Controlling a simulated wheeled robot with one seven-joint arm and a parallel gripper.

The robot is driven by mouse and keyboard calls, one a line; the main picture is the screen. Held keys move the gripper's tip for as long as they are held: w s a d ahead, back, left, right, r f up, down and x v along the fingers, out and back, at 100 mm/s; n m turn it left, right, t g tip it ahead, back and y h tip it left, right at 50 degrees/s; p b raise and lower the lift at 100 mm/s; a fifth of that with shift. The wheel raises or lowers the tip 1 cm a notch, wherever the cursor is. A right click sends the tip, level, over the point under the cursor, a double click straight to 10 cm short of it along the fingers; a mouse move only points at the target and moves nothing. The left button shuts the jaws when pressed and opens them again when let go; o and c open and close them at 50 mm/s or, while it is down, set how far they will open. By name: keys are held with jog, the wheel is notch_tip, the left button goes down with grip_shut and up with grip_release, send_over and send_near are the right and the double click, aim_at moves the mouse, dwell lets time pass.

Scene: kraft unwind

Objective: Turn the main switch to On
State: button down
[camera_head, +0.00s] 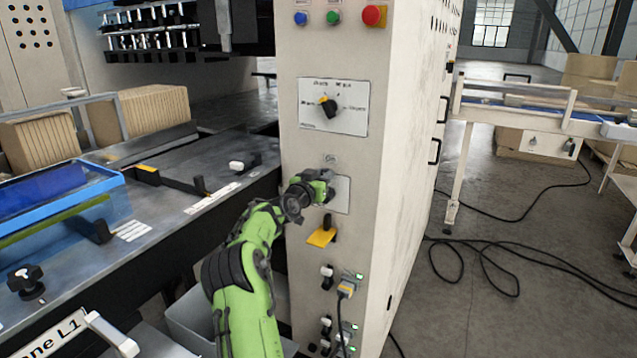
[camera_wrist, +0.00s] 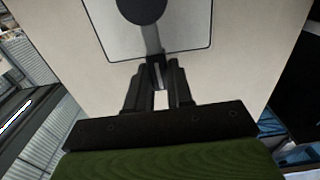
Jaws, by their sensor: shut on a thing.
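In the wrist view a pale plate with a dark outline (camera_wrist: 190,25) carries a dark round hub (camera_wrist: 142,8). A grey handle (camera_wrist: 152,40) reaches down from the hub between my two fingers. My gripper (camera_wrist: 157,74) is shut on this handle, which I take to be the main switch. In the head view my gripper (camera_head: 326,188) is at the cabinet front, over a small pale plate (camera_head: 343,194). The arm and gripper hide most of that plate there, and I cannot read the switch's position or any On mark.
Above is a rotary selector (camera_head: 328,106) with a labelled plate; higher are blue, green and red buttons (camera_head: 374,16). A yellow tag (camera_head: 321,237) hangs just below my gripper. Lower sit small switches and a plugged cable (camera_head: 345,289). A machine bed (camera_head: 190,165) lies left; floor cables lie right.

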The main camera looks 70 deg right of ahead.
jog(key=shift+s+f, duration=0.1)
dwell(0.5)
jog(key=c, duration=1)
grip_release()
jog(key=w+a, duration=0.2)
jog(key=a, duration=1.3)
jog(key=shift+w+a+b, duration=0.2)
jog(key=shift+a+b, duration=0.1)
jog(key=shift+b, duration=0.15)
